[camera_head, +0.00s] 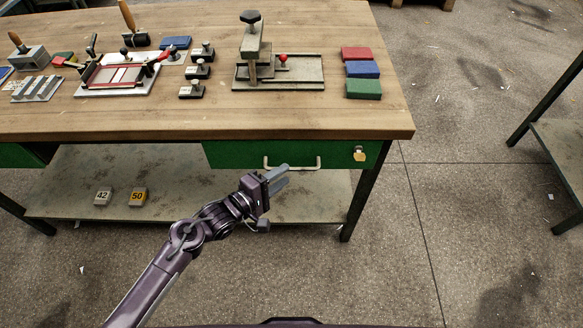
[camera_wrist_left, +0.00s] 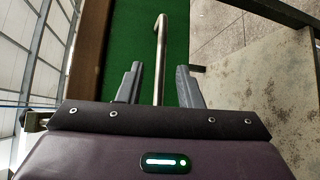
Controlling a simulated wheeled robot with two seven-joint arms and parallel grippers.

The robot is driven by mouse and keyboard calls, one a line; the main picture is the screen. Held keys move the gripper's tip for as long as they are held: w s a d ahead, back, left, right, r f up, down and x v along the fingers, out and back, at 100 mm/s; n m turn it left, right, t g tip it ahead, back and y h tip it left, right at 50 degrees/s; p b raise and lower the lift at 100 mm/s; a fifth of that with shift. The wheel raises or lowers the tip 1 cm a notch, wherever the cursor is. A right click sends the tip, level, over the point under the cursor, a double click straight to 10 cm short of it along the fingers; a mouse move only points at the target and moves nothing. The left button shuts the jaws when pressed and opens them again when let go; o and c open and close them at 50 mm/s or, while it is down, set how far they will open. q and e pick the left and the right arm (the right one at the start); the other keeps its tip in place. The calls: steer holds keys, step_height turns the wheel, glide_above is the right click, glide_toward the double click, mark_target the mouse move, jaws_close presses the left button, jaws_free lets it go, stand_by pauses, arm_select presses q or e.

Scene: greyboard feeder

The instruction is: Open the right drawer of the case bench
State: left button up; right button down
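The case bench (camera_head: 390,118) has a wooden top and a green right drawer (camera_head: 225,154), which looks closed. Its metal bar handle (camera_head: 312,163) is on the drawer front. My left gripper (camera_head: 284,174) is open, with its fingers just at or in front of the handle. In the left wrist view the handle (camera_wrist_left: 160,50) runs between the two spread fingers (camera_wrist_left: 160,85), with a gap on each side. The near end of the handle is hidden behind the gripper body. I cannot tell whether the fingertips reach past the bar. My right gripper is not in view.
A brass padlock (camera_head: 359,154) hangs at the drawer's right side. A press fixture (camera_head: 310,72) and coloured blocks (camera_head: 363,70) stand on the top. A lower shelf (camera_head: 180,175) holds tags 42 and 50.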

mark_target(292, 168)
arm_select(q)
steer(key=shift+x, duration=2.4)
steer(key=shift+c, duration=0.3)
jaws_close()
